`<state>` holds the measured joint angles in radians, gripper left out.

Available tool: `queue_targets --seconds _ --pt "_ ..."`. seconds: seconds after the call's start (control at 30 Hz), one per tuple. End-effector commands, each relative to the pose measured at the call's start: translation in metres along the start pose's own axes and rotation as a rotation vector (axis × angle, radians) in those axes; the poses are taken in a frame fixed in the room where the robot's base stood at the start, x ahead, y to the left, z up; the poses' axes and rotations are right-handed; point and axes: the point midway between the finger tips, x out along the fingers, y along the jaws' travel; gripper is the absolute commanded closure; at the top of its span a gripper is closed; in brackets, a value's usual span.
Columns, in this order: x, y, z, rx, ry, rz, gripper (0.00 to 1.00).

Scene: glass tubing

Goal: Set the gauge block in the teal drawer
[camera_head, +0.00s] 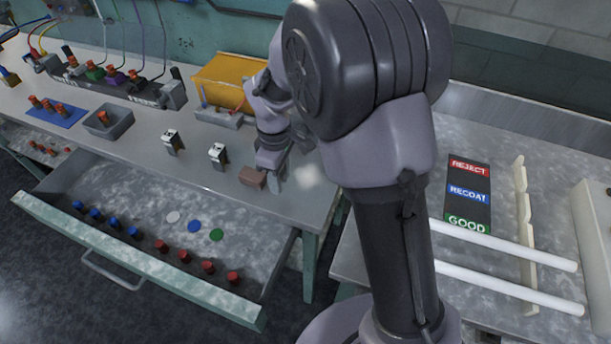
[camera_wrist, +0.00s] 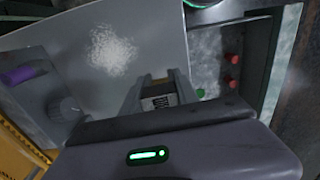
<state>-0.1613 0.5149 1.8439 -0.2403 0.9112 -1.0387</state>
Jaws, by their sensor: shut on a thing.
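My gripper (camera_head: 268,174) is shut on a small block, which I take for the gauge block. In the wrist view the block (camera_wrist: 158,102) sits between the fingers of the gripper (camera_wrist: 162,84) and shows a pale face with dark marks. In the head view a brownish block (camera_head: 252,178) shows at the fingertips, near the bench's front edge; its exact height is unclear. The teal drawer (camera_head: 140,262) is pulled open below the bench, left of the gripper. It holds rows of blue and red pieces and white, blue and green discs.
Two small metal pieces (camera_head: 218,155) stand on the bench (camera_head: 150,120) left of the gripper. A grey tray (camera_head: 108,122), a blue mat (camera_head: 56,117) and a yellow bin (camera_head: 222,80) are further back. The drawer's middle has bare floor. White tubes (camera_head: 505,246) lie on the right bench.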

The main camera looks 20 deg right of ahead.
Motion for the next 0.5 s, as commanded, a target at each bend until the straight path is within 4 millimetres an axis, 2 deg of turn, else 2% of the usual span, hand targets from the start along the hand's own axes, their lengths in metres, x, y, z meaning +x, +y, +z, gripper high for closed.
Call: queue_targets --seconds 0.03,0.13,0.37,0.43,0.5 --pt "0.006 0.014 0.009 0.006 0.0 0.0 1.0" --pt "0.007 0.035 0.023 0.004 0.0 0.0 1.0" --pt "0.008 0.059 0.038 0.002 0.0 0.0 1.0" --pt "0.01 0.071 0.046 0.003 0.001 0.001 1.0" --pt "0.031 0.069 0.045 -0.002 -0.002 -0.003 1.0"
